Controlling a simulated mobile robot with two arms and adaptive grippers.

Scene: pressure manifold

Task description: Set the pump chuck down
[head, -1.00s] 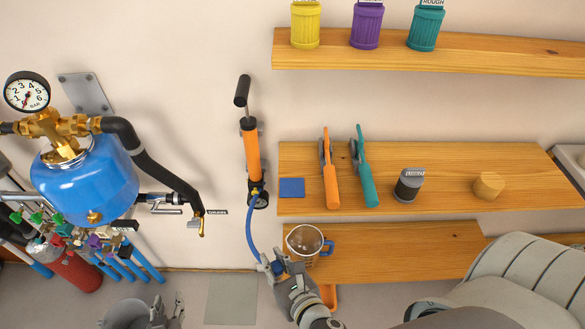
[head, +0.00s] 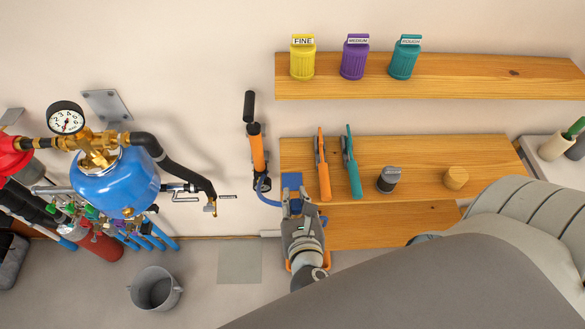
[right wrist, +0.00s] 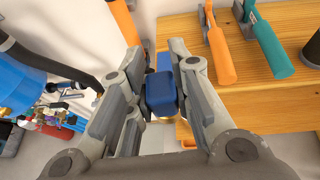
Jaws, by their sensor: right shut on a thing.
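My right gripper (head: 293,194) is shut on the blue pump chuck (right wrist: 162,95), which shows between its fingers in the right wrist view. In the head view the gripper hides most of the chuck. The gripper is at the left front of the middle shelf, over or close to the blue square pad (head: 291,180). I cannot tell whether the chuck touches the pad. A blue hose (head: 268,201) runs from the orange pump (head: 257,153) on the wall toward the gripper. My left gripper is not in view.
An orange-handled tool (head: 322,165) and a teal-handled tool (head: 352,165) lie just right of the pad on the middle shelf (head: 420,160). A dark jar (head: 389,179) and a wooden block (head: 456,178) stand farther right. A bucket (head: 155,288) stands on the floor.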

